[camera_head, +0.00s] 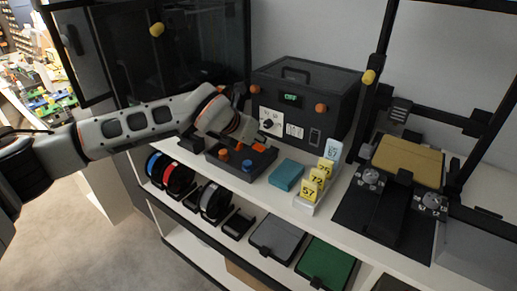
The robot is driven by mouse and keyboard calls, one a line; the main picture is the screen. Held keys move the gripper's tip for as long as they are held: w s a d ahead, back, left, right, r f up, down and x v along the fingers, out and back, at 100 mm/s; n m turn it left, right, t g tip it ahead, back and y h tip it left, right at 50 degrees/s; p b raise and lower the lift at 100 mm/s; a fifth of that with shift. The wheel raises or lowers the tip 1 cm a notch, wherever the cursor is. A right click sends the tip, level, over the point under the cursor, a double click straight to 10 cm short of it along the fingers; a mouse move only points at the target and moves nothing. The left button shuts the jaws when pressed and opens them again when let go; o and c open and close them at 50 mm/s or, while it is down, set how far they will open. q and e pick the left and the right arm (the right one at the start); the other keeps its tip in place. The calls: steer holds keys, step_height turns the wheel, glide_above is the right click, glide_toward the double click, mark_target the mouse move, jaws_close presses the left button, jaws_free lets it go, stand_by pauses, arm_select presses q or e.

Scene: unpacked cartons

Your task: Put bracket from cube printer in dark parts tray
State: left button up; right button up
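The dark parts tray (229,171) sits on the white shelf near the middle of the view. A round orange piece (224,156) and a blue piece (247,165) are at the tray. My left gripper (257,139) is over the tray's back part, pointing down and right. A flat orange piece (262,148) shows right by its fingertips; I cannot tell whether it is held or lies in the tray. The fingers are small and dark, so their opening is unclear. No bracket can be made out for certain on a printer. My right gripper is out of view.
A dark box with a green display (291,98) stands behind the tray. A teal box (286,175) and yellow number tags (312,186) are to the right. An open-frame printer with a tan bed (409,160) stands far right. Spools (180,179) are on the lower shelf.

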mark_target(258, 148)
arm_select(q)
steer(key=shift+f, duration=1.7)
steer(key=shift+f, duration=0.15)
steer(key=o, duration=0.5)
steer(key=shift+s+a+r, duration=0.1)
steer(key=shift+r, duration=0.25)
steer(key=v, duration=1.1)
steer(key=shift+s+a+r, duration=0.15)
steer(key=shift+s+a, duration=0.05)
steer(key=shift+s, duration=0.05)
